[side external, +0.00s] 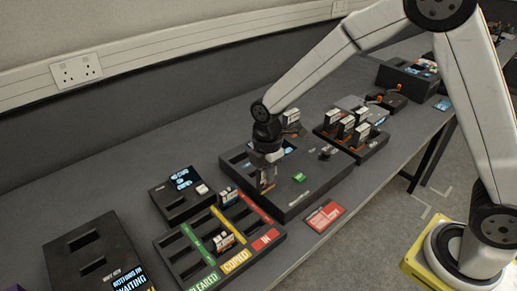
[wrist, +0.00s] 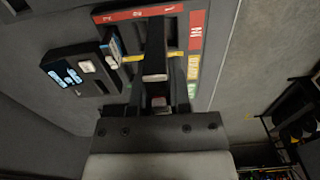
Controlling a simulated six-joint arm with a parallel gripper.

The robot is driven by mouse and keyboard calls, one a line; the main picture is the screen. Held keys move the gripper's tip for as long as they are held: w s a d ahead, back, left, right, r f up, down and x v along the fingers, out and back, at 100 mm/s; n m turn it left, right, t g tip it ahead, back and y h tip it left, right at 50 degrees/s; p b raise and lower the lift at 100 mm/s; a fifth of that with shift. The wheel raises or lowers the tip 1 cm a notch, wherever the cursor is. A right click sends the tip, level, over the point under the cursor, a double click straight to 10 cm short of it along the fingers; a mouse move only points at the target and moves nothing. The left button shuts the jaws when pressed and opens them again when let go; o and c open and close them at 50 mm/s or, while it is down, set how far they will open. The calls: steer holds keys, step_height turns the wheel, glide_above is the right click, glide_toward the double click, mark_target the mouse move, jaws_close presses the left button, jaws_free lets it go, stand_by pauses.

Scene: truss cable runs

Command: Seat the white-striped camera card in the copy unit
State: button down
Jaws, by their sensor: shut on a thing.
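My gripper (side external: 266,172) points down over the near left part of a large dark unit (side external: 318,185) with a lit screen and a green button. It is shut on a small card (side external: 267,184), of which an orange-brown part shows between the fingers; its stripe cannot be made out. The wrist view shows the fingers of my gripper (wrist: 156,90) from above, with the held card mostly hidden. Whether the card touches the unit cannot be told. The unit's label is too small to read, so I cannot tell if it is the copy unit.
A lane tray (side external: 275,238) marked CLEARED, COPIED and IN holds two cards (side external: 228,196) (side external: 224,241). A small box (side external: 172,205) with a blue screen stands left. A slotted box marked WAITING (side external: 70,240) is nearer. A rack (side external: 372,148) of cards stands right. A red label plate (side external: 325,215) lies in front.

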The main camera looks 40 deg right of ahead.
steer(key=w+d, duration=0.7)
steer(key=w, duration=0.5)
steer(key=shift+w+d+f, duration=0.25)
steer(key=shift+w+d, duration=0.05)
steer(key=shift+w, duration=0.05)
steer(key=shift+f, duration=0.2)
steer(key=shift+f, duration=2.9)
steer(key=shift+f, duration=1.7)
stand_by(1.6)
